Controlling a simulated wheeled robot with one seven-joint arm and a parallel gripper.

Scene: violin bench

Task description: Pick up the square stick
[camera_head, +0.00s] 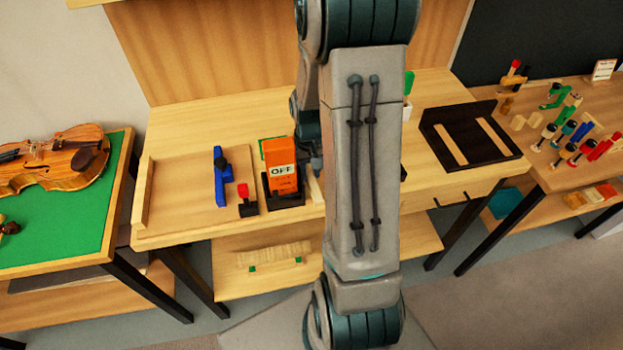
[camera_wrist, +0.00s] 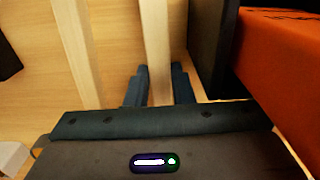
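In the wrist view, a pale, straight wooden stick (camera_wrist: 156,40) runs up the middle, between the two fingers of my gripper (camera_wrist: 159,88). The fingers are close together, one along each side of this stick, with no clear gap; my gripper looks shut on it. A second pale stick (camera_wrist: 76,42) lies to the left, apart from the fingers. The shape of the sticks' ends is hidden. In the head view, my arm covers most of this spot; a short pale piece of stick (camera_head: 314,188) shows right of the orange box.
An orange box marked OFF (camera_head: 281,170) in a dark holder stands close beside my gripper; its orange side (camera_wrist: 285,60) fills the wrist view's right. A blue tool (camera_head: 221,177) lies further left on the bench (camera_head: 185,150). A black tray (camera_head: 490,150) sits at right.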

